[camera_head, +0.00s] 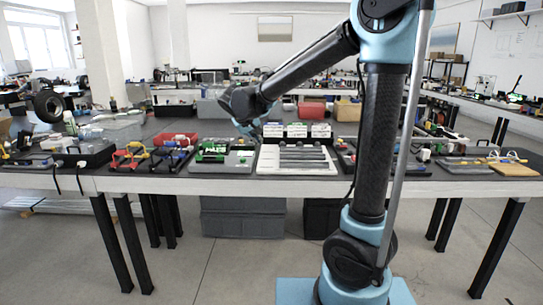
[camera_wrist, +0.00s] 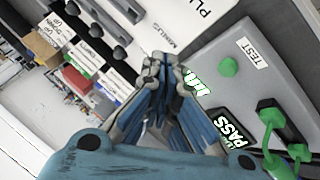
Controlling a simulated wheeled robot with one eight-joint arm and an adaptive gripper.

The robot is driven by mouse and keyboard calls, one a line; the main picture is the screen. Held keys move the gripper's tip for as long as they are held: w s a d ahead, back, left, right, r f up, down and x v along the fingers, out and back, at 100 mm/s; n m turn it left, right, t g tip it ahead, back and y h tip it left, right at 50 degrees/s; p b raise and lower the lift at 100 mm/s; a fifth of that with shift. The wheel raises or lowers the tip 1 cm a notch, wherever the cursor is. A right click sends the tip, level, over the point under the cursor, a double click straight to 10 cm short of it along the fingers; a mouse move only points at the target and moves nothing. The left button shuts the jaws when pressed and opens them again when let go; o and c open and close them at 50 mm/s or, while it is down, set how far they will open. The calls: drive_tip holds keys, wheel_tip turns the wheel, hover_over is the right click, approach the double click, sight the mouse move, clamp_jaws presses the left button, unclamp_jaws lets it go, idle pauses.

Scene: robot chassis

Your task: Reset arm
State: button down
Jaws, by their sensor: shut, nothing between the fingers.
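My arm reaches leftward from its upright column over the long table (camera_head: 220,183) in the head view. My gripper (camera_head: 252,133) is small and dark there, above the table's middle, so its fingers show poorly. In the wrist view my gripper (camera_wrist: 166,62) has its fingertips together and nothing between them. I cannot tell from the wrist view how far the fingers are from the panel.
A red bin (camera_head: 176,139) and a black box (camera_head: 85,154) are farther left. Wooden boards (camera_head: 512,169) lie at the right end. Grey crates (camera_head: 243,218) stand under the table.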

drive_tip(key=s+d+f+m+g, duration=0.1)
drive_tip(key=s+d+f+g, duration=0.1)
drive_tip(key=s+d, duration=0.7)
drive_tip(key=s+d+f+m+g, duration=0.15)
drive_tip(key=s+d, duration=0.35)
drive_tip(key=d, duration=0.8)
drive_tip(key=s+d+f+m+g+y, duration=0.1)
drive_tip(key=s+d+f, duration=0.2)
drive_tip(key=s+f, duration=0.3)
drive_tip(key=s+d+f+m+g+y, duration=0.1)
drive_tip(key=s+f, duration=0.5)
drive_tip(key=s, duration=0.7)
drive_tip(key=d+y, duration=0.1)
drive_tip(key=d, duration=0.1)
drive_tip(key=shift+d+f, duration=0.25)
drive_tip(key=shift+d, duration=0.1)
drive_tip(key=shift+w+f, duration=0.2)
drive_tip(key=shift+w, duration=0.3)
